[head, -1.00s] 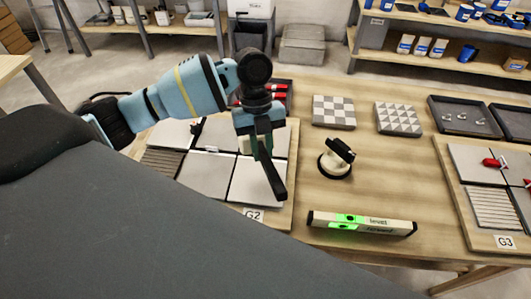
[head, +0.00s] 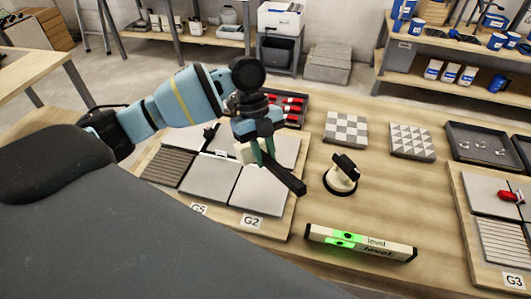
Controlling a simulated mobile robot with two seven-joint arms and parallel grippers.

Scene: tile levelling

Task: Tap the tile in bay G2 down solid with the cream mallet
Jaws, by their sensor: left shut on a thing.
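My left gripper (head: 262,150) hangs over the left board's right side. It is shut on the cream mallet (head: 243,153), whose cream head shows at its left. A dark bar, apparently the handle, slants down to the right past the board's edge. The bay G2 tile (head: 258,192) is a plain light grey square at the board's front right, behind the G2 label (head: 250,222). The mallet appears above it, apart from it; the exact height is unclear. The gripper and mallet hide part of the tiles behind. My right gripper is not in view.
A level (head: 360,242) with green lit vials lies right of the board. A black-and-cream suction cup (head: 342,175) stands behind it. Two patterned tiles (head: 346,130) (head: 411,142) lie farther back. Another board, labelled G3 (head: 513,281), is at right.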

